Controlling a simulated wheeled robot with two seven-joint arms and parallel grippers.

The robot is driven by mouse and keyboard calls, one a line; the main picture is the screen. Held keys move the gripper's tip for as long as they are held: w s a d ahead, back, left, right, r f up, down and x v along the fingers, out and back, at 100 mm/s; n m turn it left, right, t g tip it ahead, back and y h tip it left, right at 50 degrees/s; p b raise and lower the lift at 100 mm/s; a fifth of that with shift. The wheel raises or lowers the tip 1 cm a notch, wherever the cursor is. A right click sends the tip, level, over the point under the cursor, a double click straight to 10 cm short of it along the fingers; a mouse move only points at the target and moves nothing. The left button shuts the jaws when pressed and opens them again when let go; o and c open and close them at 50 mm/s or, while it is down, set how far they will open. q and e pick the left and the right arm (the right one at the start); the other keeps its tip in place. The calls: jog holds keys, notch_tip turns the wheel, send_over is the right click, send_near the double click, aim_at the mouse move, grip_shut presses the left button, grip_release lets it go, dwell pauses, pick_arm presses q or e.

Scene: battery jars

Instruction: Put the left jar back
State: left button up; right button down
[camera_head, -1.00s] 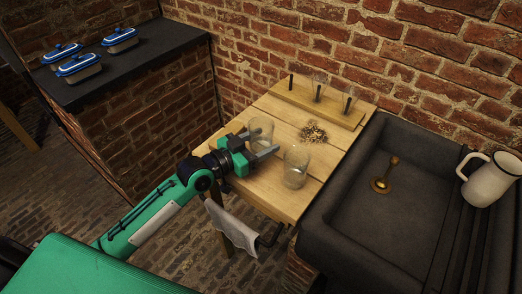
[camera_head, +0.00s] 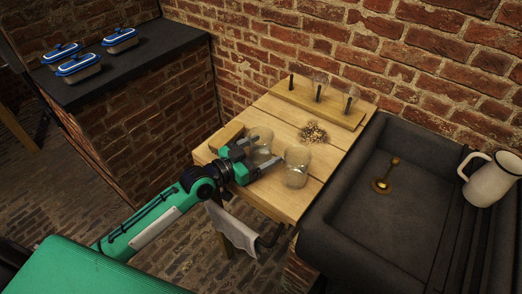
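A second clear glass jar (camera_head: 296,170) stands upright just right of the gripper, close to the near finger. My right gripper is not in view.
A wooden rack (camera_head: 304,101) with dark upright pegs and some clear glass stands at the back. A brown tangled clump (camera_head: 313,132) lies mid-table. A dark sink (camera_head: 350,203) adjoins at right, with a white jug (camera_head: 492,181). A cloth (camera_head: 233,233) hangs in front.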

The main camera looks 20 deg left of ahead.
aim_at(251, 156)
pick_arm(q)
jog(key=shift+r, duration=0.2)
jog(key=shift+f+v, duration=0.25)
jog(key=shift+v, duration=1.9)
jog(key=b+v, duration=0.1)
jog(key=v, duration=0.6)
jog(key=shift+s+a, duration=0.2)
jog(key=shift+s, duration=0.05)
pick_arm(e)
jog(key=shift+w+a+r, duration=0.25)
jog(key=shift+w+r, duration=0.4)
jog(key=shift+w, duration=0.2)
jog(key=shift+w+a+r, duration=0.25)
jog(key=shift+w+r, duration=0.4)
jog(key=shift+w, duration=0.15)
pick_arm(q)
jog(key=shift+r, duration=0.1)
